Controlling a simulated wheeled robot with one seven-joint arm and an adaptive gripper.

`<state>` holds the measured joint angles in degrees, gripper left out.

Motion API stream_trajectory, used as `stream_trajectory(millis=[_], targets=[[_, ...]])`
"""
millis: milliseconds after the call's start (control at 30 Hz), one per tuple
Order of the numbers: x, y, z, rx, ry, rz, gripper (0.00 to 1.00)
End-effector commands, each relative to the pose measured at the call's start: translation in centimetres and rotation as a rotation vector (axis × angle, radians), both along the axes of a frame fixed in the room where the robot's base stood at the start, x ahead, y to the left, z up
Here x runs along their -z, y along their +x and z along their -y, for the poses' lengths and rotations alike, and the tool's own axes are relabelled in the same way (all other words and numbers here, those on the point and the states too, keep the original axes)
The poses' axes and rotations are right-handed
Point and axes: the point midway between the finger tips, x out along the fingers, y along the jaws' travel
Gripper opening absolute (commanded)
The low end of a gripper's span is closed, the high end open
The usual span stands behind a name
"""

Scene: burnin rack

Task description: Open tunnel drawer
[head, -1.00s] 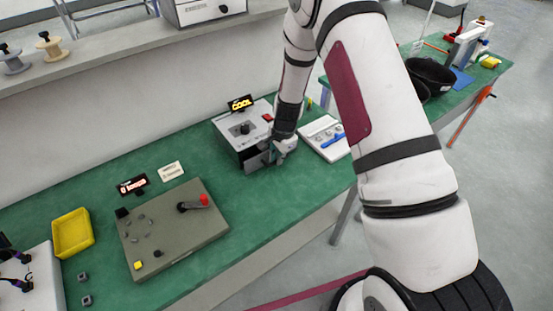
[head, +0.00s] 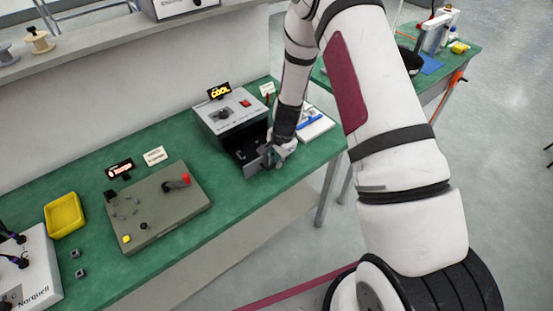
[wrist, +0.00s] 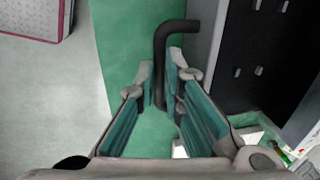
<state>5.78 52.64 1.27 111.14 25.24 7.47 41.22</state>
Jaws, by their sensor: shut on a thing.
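The tunnel unit (head: 228,117) is a grey box on the green bench with a lit "COOL" sign above it. Its drawer (head: 247,160) stands pulled out toward the bench's front edge, and its dark inside shows. My gripper (head: 272,154) is at the drawer's front. In the wrist view my gripper (wrist: 159,82) is shut on the black bent handle (wrist: 178,27), which runs down between the fingertips. The drawer's dark inside (wrist: 262,50) with several small pegs shows there at right. My fingers hide part of the handle.
A grey-green panel with a red-knobbed lever (head: 160,205) and a yellow tray (head: 64,215) are left on the bench. A white tray with a blue item (head: 312,122) lies right of the unit. The floor in front is clear, apart from a red strip.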

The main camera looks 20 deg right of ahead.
Motion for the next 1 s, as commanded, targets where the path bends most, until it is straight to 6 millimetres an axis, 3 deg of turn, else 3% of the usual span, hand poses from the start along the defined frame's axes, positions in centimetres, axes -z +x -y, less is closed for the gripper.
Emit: stream_trajectory(millis=[67,100,200,600,767,1000], targets=[[0.0,0.0,-0.1,-0.001,0.001,0.000,0.00],[0.0,0.0,0.0,-0.001,0.001,0.000,0.12],[0.0,0.0,0.0,-0.001,0.001,0.000,0.30],[-0.7,0.0,0.0,0.000,-0.001,0.001,0.30],[-3.1,-0.4,0.1,-0.001,-0.001,0.004,0.30],[-7.9,-1.2,0.4,-0.002,-0.001,0.005,0.30]])
